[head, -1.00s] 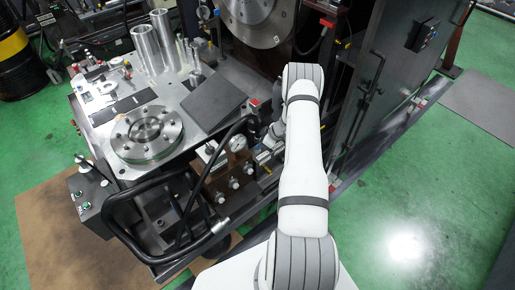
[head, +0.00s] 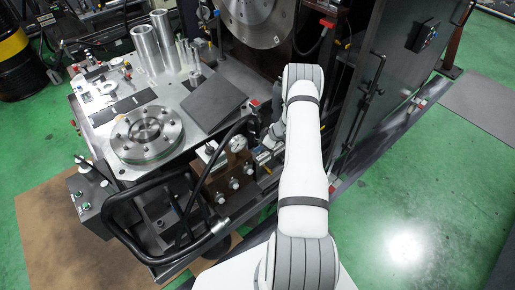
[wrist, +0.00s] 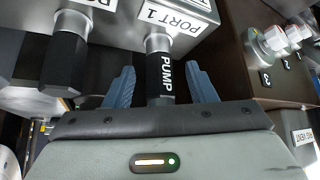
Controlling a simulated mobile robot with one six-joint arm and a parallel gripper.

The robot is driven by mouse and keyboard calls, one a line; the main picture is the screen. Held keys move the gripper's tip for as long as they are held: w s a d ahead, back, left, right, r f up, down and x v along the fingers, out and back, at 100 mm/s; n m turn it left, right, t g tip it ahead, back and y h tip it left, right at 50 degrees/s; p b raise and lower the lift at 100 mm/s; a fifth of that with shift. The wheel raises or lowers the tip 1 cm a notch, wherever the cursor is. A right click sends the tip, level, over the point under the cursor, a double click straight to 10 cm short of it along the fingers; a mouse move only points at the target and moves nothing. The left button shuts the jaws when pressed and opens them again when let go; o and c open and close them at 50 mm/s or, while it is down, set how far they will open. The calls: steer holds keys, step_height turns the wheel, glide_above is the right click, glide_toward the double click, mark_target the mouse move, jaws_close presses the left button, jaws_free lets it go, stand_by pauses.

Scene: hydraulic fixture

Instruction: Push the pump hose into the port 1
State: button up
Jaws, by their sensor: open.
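In the wrist view the pump hose (wrist: 160,78) is a black sleeve marked PUMP, standing between my gripper's two blue fingers. Its upper end meets a silver fitting (wrist: 158,43) under the PORT 1 label (wrist: 172,16). I cannot tell how far the hose is seated on it. My gripper (wrist: 160,69) is open, with one finger on each side of the hose and a visible gap on both sides. The hose's lower part is hidden behind the gripper body. In the head view my arm hides the port and the gripper is mostly out of sight.
A second black hose end (wrist: 65,62) hangs close on the left under another label. Numbered silver knobs (wrist: 270,42) are on a brown block at the right. In the head view a black looped hose (head: 150,195) and a pressure gauge (head: 238,143) lie left of my arm.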

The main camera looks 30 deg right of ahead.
steer(key=v, duration=0.7)
steer(key=shift+s+d+r+b, duration=0.2)
steer(key=shift+r+b, duration=0.05)
steer(key=shift+b, duration=0.2)
